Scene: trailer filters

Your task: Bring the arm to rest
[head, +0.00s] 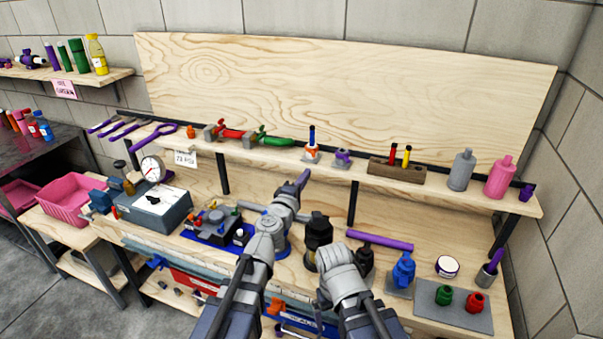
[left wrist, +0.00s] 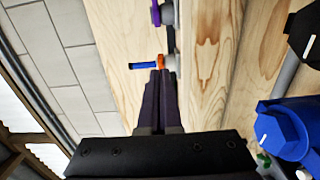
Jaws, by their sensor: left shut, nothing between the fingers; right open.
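My left gripper (head: 301,181) reaches over the workbench (head: 215,185), its dark purple fingers raised just below the upper shelf (head: 450,190). In the left wrist view its fingers (left wrist: 161,80) are shut with nothing between them. Their tips appear just in front of an orange holder with a blue-handled tool (left wrist: 145,66); I cannot tell whether they touch. My right arm's grey wrist (head: 340,268) is low over the bench's front, and its fingers are hidden behind it. My left arm partly covers a blue-based fixture.
A black housing (head: 317,236) stands between my arms. A purple bar (head: 380,240), a blue fitting (head: 403,270) and a grey mat (head: 455,308) lie to the right. A gauge box (head: 150,207) and a pink bin (head: 70,199) are at the left. Several bottles and tools line the shelf.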

